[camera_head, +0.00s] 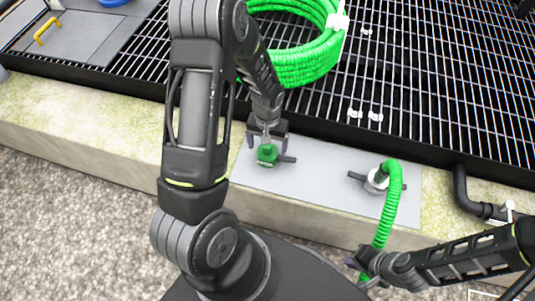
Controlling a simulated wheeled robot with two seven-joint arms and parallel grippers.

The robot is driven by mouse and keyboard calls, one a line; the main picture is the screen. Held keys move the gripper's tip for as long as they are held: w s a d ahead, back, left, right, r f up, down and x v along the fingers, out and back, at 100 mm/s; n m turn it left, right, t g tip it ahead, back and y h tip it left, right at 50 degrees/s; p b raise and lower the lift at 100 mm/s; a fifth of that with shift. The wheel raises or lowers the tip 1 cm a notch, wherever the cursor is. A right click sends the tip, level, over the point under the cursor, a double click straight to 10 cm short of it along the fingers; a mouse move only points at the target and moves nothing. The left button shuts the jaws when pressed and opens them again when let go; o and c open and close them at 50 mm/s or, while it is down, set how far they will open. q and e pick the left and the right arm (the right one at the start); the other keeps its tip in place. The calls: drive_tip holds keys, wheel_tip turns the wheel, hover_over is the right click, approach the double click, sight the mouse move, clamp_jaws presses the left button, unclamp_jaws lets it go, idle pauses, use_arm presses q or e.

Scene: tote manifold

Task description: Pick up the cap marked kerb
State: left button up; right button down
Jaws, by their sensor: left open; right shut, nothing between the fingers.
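A small green cap (267,155) sits on the light grey plate (320,187) along the kerb, with a dark lever sticking out at its right. I can read no marking on it. My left gripper (267,141) is open right at the cap, reaching down from behind it with its fingers about its top. I cannot tell whether the fingers touch it. My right gripper (365,270) is shut and empty at the lower right, beside the green hose, which partly overlaps it in the picture.
The green corrugated hose (389,209) runs from a metal fitting (376,181) on the plate down towards the gravel. A coiled green hose (306,61) lies on the black grating (440,90) behind. A black pipe (462,187) stands at the right.

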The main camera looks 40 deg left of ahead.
use_arm(q)
drive_tip(key=shift+f, duration=0.6)
drive_tip(key=shift+c, duration=0.4)
drive_tip(key=c, duration=1.6)
drive_tip(key=shift+o, duration=0.2)
wheel_tip(320, 180, up, 10)
drive_tip(key=shift+r+p, duration=0.1)
drive_tip(key=shift+p, duration=1)
